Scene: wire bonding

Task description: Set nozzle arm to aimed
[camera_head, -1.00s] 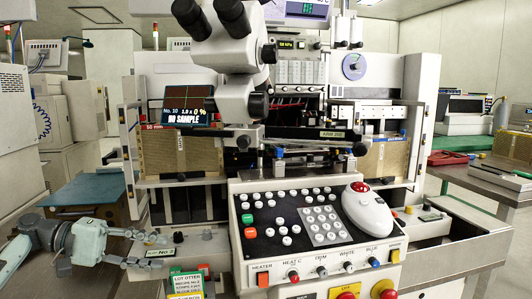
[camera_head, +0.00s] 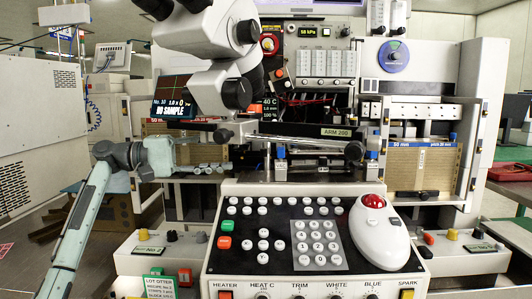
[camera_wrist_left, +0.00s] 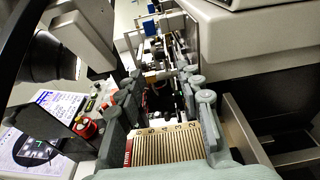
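A dark horizontal arm labelled ARM 200 (camera_head: 337,132) runs across the machine below the microscope, with a silver rod along it. I cannot tell for sure that it is the nozzle arm, nor read its setting. My left gripper (camera_head: 223,168) reaches in from the left at about the height of that arm, its fingers pointing right, below the microscope. In the left wrist view the two grey fingers (camera_wrist_left: 164,76) stand apart with nothing held between them, and machine parts show beyond the gap. My right gripper is not in view.
The microscope (camera_head: 212,55) overhangs the work area. The button panel (camera_head: 262,235) with a white trackball unit (camera_head: 373,222) projects in front. A tan magazine (camera_head: 422,169) stands at right. A ribbed, numbered magazine (camera_wrist_left: 168,148) lies just beneath the fingers.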

